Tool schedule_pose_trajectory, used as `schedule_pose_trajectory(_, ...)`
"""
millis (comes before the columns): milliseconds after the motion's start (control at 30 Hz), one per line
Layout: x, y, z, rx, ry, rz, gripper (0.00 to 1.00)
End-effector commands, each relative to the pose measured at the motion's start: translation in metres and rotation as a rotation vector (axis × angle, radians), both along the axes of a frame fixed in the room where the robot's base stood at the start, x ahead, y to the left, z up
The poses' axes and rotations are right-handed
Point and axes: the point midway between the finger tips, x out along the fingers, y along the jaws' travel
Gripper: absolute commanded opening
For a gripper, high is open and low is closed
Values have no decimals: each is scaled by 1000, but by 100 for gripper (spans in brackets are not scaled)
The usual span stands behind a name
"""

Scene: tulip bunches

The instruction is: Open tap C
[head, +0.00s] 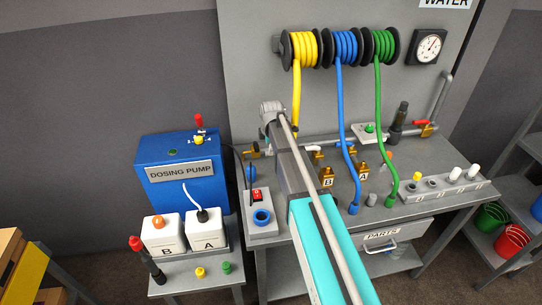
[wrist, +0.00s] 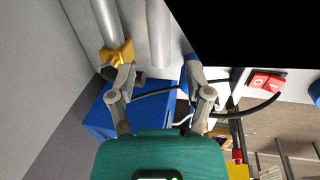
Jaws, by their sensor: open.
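Tap C cannot be picked out by its letter. In the head view, brass taps marked B (head: 327,176) and A (head: 363,172) stand on the grey bench, right of my arm. Another brass fitting (head: 253,152) shows at the left end of the pipe, beside my arm. In the wrist view, a brass fitting (wrist: 117,55) on a grey pipe lies just beyond my left finger. My gripper (wrist: 158,78) is open, its fingers apart with nothing held between them. A blue part shows at the right fingertip. In the head view my arm hides the gripper.
The blue dosing pump (head: 182,170) stands left of the bench (head: 290,228), with bottles B (head: 163,234) and A (head: 205,230) in front. A red switch (head: 257,194) is near my arm. Yellow, blue (head: 342,110) and green hoses (head: 381,110) hang over the bench.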

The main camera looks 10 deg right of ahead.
Motion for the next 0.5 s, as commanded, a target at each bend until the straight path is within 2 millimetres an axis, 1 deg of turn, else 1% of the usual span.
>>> schedule_pose_trajectory(33,1,0,-8,0,0,0,65)
schedule_pose_trajectory(200,4,0,-20,0,0,0,65)
schedule_pose_trajectory(500,6,0,-30,0,0,0,65)
